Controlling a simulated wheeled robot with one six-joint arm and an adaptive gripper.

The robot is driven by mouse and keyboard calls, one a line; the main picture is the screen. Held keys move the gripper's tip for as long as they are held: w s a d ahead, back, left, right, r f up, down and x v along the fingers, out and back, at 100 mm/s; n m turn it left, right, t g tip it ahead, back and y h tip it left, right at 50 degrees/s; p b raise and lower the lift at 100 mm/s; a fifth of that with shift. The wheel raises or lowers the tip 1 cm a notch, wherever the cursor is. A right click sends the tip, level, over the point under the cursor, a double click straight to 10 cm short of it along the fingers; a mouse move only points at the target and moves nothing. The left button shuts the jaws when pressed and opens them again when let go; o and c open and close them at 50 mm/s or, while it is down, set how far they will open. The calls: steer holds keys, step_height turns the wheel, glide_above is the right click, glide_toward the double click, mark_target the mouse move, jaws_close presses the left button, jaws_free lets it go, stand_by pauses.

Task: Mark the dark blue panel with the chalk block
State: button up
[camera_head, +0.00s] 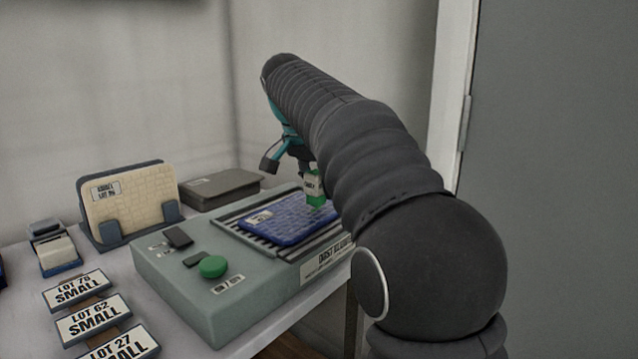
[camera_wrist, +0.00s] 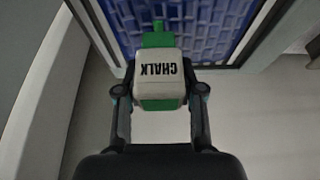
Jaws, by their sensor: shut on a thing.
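The dark blue panel (camera_head: 290,222) lies flat on the slatted top of a grey-green machine, with a small white label at its left end. It also fills the top of the wrist view (camera_wrist: 215,30). My gripper (camera_head: 290,165) is above the panel's far right part. It is shut on the chalk block (camera_wrist: 160,72), a white block marked CHALK with green ends. The block shows in the head view (camera_head: 312,184) with its green lower end at or just over the panel; I cannot tell whether it touches. No mark is clearly visible on the panel.
The machine (camera_head: 180,285) has a green button (camera_head: 213,266) and dark switches at its left. A cream panel (camera_head: 130,205) stands in a holder behind. A grey-brown slab (camera_head: 220,187) lies at the back. Lot cards (camera_head: 93,319) and a small stamp-like block (camera_head: 55,250) are at left.

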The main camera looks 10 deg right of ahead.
steer(key=shift+r+p, duration=0.35)
steer(key=shift+r, duration=2.45)
